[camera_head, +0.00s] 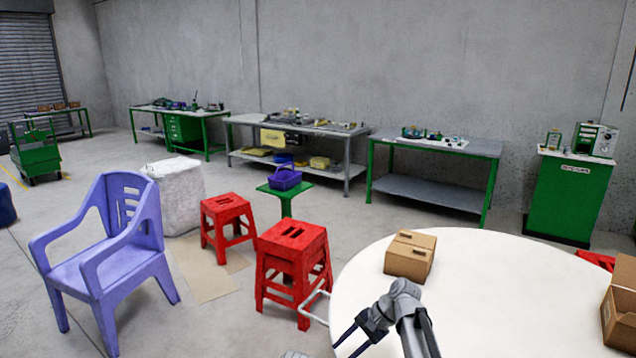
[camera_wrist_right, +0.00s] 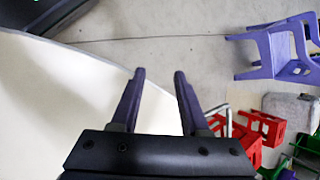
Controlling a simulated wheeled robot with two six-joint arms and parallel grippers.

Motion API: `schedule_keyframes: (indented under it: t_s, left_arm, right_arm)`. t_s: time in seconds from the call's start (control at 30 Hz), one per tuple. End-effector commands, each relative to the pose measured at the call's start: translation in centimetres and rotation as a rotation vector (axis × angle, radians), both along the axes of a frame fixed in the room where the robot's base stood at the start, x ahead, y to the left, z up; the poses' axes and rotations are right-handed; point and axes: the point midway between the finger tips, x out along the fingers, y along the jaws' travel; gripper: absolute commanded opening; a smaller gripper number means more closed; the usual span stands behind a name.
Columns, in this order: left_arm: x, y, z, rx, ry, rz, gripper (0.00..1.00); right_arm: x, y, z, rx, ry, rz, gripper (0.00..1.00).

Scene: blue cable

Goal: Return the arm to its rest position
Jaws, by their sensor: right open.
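My right gripper (camera_head: 346,343) is over the left edge of the round white table (camera_head: 490,295) in the head view, with its arm coming up from the bottom edge. In the right wrist view the two dark fingers of my right gripper (camera_wrist_right: 160,76) stand apart with nothing between them. Beyond them are the table's curved edge and the grey floor. My left gripper is not in view. I cannot make out a blue cable in either view.
A closed cardboard box (camera_head: 409,256) stands on the table, and another box (camera_head: 620,305) is at the right edge. Red stools (camera_head: 293,262) and a purple chair (camera_head: 112,250) stand left of the table. Workbenches (camera_head: 435,150) line the back wall.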

Motion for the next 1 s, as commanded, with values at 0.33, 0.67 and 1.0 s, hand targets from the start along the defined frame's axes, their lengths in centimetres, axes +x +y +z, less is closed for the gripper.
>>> schedule_keyframes:
  t_s: [0.33, 0.67, 1.0]
  left_arm:
    - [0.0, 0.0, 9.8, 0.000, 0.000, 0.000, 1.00]
    - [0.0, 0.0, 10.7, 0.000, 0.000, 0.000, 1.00]
    - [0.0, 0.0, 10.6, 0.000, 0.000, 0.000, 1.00]
  right_arm:
    - [-18.5, 2.3, 5.4, -0.542, -0.255, 0.870, 0.45]
    - [-20.6, 1.3, 6.4, -0.656, -0.290, 1.074, 0.45]
    - [-20.5, 1.3, 6.4, -0.653, -0.290, 1.069, 0.45]
